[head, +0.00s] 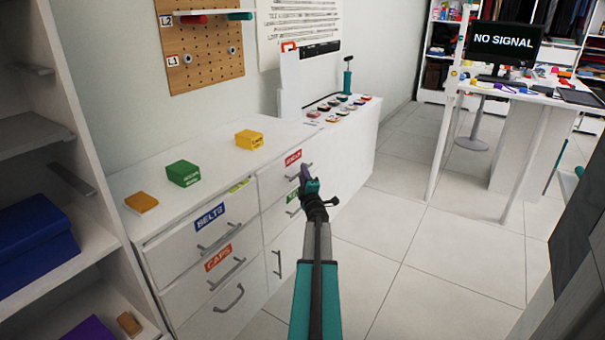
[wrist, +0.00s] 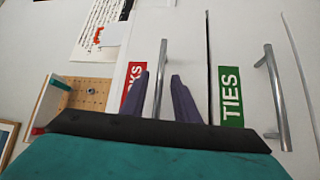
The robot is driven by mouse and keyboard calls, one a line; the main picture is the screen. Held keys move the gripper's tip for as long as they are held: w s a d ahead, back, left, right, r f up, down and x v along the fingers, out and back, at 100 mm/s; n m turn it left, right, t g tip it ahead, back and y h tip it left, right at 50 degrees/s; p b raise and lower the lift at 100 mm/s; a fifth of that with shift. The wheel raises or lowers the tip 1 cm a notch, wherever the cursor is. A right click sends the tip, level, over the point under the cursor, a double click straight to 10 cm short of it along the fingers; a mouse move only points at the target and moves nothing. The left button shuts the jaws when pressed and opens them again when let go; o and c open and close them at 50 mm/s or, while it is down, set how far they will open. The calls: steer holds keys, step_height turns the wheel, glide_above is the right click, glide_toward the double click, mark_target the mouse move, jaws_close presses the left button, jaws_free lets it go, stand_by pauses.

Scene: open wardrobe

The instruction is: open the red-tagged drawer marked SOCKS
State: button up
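The red-tagged drawer (head: 274,180) is at the top right of the white dresser, and its front looks flush. Its red tag (head: 293,158) is small in the head view; in the wrist view the tag (wrist: 132,88) shows the letters "KS", the rest hidden by a finger. My gripper (head: 305,174) is in front of this drawer. In the wrist view its two purple fingers (wrist: 160,78) are apart, with the drawer's upright-looking metal bar handle (wrist: 162,60) between them. Gaps show beside the bar. I cannot tell how deep the fingers reach around it.
The green TIES drawer (wrist: 231,97) and its handle (wrist: 275,95) are beside it in the wrist view. BELTS (head: 209,217) and CAPS (head: 218,258) drawers are on the left. Small boxes, including a green one (head: 183,174), stand on top. Floor (head: 385,240) to the right is clear.

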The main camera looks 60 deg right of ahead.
steer(key=shift+x, duration=1.1)
jaws_close()
